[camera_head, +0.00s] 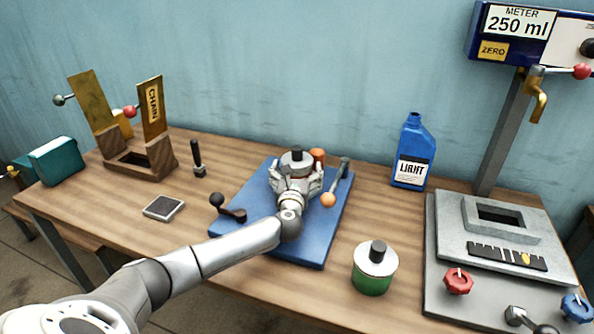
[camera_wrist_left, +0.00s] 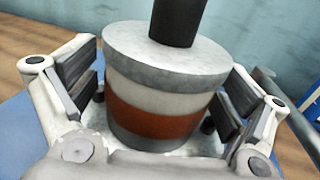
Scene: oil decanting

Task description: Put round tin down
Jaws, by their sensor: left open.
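A round tin with a grey lid and black knob (camera_head: 297,158) stands upright on the blue board (camera_head: 305,248). The left wrist view shows the tin (camera_wrist_left: 155,122) close up, white with a red-brown band. My left gripper (camera_head: 297,178) is open around this tin, its finger pads (camera_wrist_left: 160,95) on either side with visible gaps. The tin's base is hidden by the gripper, so its contact with the board cannot be seen fully. A second round tin, green with a white top and black knob (camera_head: 375,267), stands on the table right of the board. My right gripper is not in view.
A blue bottle (camera_head: 411,155) stands behind. The grey metering stand (camera_head: 448,285) fills the right. A wooden chain holder (camera_head: 140,160), a small dark tray (camera_head: 164,208) and a teal box (camera_head: 57,160) are left. A black-knobbed lever (camera_head: 228,208) and orange-knobbed lever (camera_head: 329,199) flank the gripper.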

